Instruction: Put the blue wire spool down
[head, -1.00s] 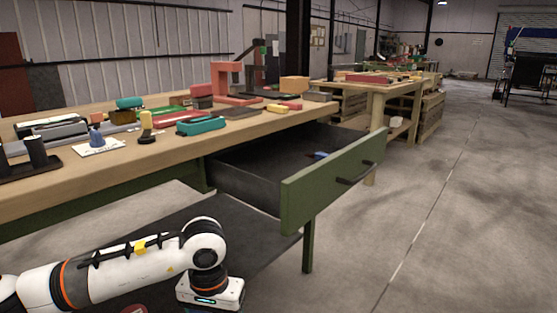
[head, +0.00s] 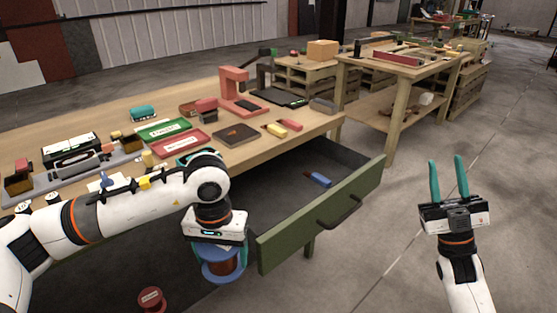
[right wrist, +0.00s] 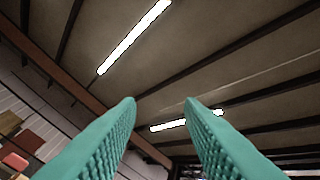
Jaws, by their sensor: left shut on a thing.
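The blue wire spool (head: 222,269), with blue flanges and a copper-brown winding, hangs below my left wrist in the head view. My left gripper (head: 222,262) points down and is shut on it, just left of the open drawer's green front. Its fingers are largely hidden by the wrist and the spool. My right gripper (head: 449,180) is raised at the right over the floor, its teal fingers pointing up, open and empty. In the right wrist view the two fingers (right wrist: 160,110) stand apart with only the ceiling between them.
The open drawer (head: 345,208) holds a small blue item (head: 318,179). A red spool (head: 151,299) is at the lower left on a dark surface. The wooden bench (head: 235,150) carries trays, a red press (head: 235,90) and tools. Grey floor is clear at right.

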